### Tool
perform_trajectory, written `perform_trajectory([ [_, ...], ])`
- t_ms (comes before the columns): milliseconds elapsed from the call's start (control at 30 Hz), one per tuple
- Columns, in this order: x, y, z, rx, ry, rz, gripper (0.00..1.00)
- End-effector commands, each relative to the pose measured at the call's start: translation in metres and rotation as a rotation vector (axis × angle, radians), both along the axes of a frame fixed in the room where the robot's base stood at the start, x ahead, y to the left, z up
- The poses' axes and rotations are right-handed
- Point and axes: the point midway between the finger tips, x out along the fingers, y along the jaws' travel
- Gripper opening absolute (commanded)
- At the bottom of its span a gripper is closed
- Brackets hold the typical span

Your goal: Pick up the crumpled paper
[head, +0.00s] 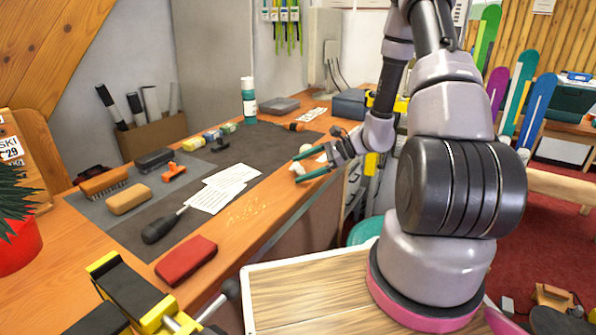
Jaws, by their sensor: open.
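A small whitish crumpled piece, which looks like the crumpled paper (298,168), lies near the right edge of the wooden bench in the head view. My gripper (296,169) reaches in from the right, low over the bench edge. Its two teal fingers are spread apart, one on the far side of the paper and one on the near side. The paper appears between the fingertips. I cannot tell whether either finger touches it. Another small pale bit (304,148) shows by the far finger, and I cannot tell what it is.
A dark mat (190,205) holds printed sheets (222,188), brushes and small blocks. A red block (186,261), a screwdriver-like tool (160,228) and a yellow clamp (125,290) are nearer. A spray can (248,100) stands behind. Wood shavings (246,212) lie left of my gripper.

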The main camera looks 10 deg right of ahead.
Motion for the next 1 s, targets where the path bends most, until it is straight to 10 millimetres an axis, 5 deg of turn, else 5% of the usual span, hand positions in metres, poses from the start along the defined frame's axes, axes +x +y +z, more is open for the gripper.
perform_trajectory([
  [67, 0.0, 0.0, 0.0, 0.0, 0.0, 0.0, 1.0],
  [200, 0.0, 0.0, 0.0, 0.0, 0.0, 0.0, 0.46],
  [300, 0.0, 0.0, 0.0, 0.0, 0.0, 0.0, 0.17],
  [767, 0.0, 0.0, 0.002, 0.0, 0.0, 0.0, 0.15],
  [1000, 0.0, 0.0, 0.025, -0.001, -0.003, 0.002, 0.15],
])
